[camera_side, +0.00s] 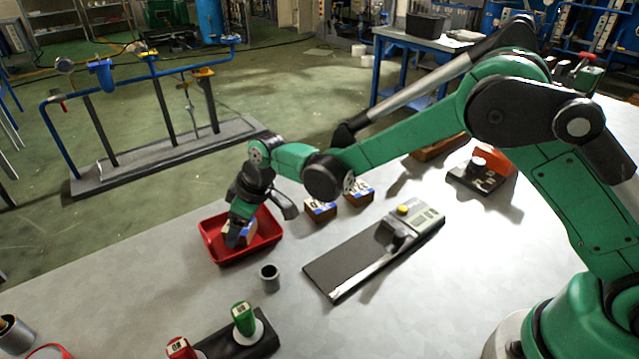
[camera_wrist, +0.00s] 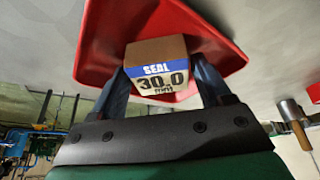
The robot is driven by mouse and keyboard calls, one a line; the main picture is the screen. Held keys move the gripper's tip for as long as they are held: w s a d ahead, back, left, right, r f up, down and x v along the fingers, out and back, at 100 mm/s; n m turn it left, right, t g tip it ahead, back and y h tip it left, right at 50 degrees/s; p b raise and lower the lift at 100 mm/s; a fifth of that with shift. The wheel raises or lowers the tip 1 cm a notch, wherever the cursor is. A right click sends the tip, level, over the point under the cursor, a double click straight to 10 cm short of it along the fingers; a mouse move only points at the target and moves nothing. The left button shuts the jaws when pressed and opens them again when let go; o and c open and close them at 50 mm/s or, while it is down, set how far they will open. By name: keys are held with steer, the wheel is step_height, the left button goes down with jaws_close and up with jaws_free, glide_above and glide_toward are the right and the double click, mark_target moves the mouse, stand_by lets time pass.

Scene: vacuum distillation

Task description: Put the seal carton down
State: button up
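The seal carton (camera_wrist: 157,72) is a brown box with a blue and white label reading "SEAL 30.0 mm". In the wrist view it sits between the two fingers of my gripper (camera_wrist: 158,84), which appear closed against its sides. In the side view my gripper (camera_side: 239,226) points down into a red tray (camera_side: 215,257), with the carton (camera_side: 246,236) inside the tray's walls. My gripper partly hides the carton there. I cannot tell whether its underside touches the tray floor. The red tray also shows in the wrist view (camera_wrist: 97,45) around the carton.
Two similar cartons, one (camera_side: 320,210) and another (camera_side: 357,194), stand right of the tray. A grey cup (camera_side: 269,278) is in front of it. A dark flat device (camera_side: 352,265) lies to the right. Green-handled (camera_side: 244,318) and red-handled (camera_side: 180,348) items stand at the front.

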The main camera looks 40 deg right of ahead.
steer(key=shift+o, duration=0.9)
steer(key=shift+r, duration=0.15)
steer(key=v, duration=1.2)
steer(key=s+d+r+m+t+h, duration=0.1)
steer(key=s+d+m+t+h, duration=0.2)
steer(key=s+d+m, duration=0.5)
steer(key=s+d, duration=0.6)
steer(key=shift+d+r+t, duration=0.3)
steer(key=shift+r, duration=0.05)
steer(key=shift+s, duration=0.1)
